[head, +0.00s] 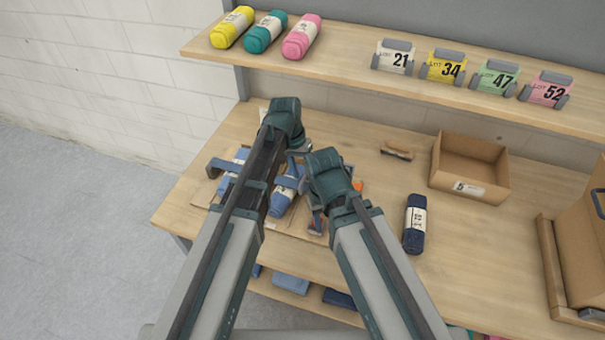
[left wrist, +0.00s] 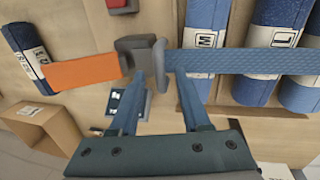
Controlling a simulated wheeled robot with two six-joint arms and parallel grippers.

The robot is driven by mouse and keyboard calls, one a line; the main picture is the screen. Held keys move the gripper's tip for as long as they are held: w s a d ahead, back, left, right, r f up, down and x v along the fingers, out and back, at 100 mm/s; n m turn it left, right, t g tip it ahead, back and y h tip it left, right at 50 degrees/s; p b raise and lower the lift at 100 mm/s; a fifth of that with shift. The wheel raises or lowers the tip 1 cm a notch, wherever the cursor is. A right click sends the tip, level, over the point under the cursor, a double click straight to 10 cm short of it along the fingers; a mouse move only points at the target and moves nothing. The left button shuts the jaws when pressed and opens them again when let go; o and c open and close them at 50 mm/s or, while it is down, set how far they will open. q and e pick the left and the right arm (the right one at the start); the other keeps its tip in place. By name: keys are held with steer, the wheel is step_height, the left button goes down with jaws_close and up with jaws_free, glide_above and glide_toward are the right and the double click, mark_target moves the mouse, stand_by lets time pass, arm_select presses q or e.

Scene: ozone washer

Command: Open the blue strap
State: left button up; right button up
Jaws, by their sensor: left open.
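The blue strap (left wrist: 240,61) runs across blue rolls in the left wrist view, ending at a grey buckle (left wrist: 143,58). An orange strap piece (left wrist: 85,72) extends from the buckle's other side. My left gripper (left wrist: 160,82) is open, its fingertips apart close to the buckle; contact cannot be told. In the head view my left gripper (head: 300,148) is over the bundle of blue rolls (head: 283,195), and my arms hide much of the strap. My right gripper (head: 317,218) is low beside the bundle's right side. Its fingers are too small and covered to read.
A navy roll (head: 414,225) lies right of the bundle. An open cardboard box (head: 470,167) stands behind it. A shelf (head: 345,58) above holds coloured rolls and number cards. A larger carton (head: 580,250) is at the right edge. The table (head: 465,235) is bare between them.

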arm_select(q)
jaws_close()
stand_by(1.3)
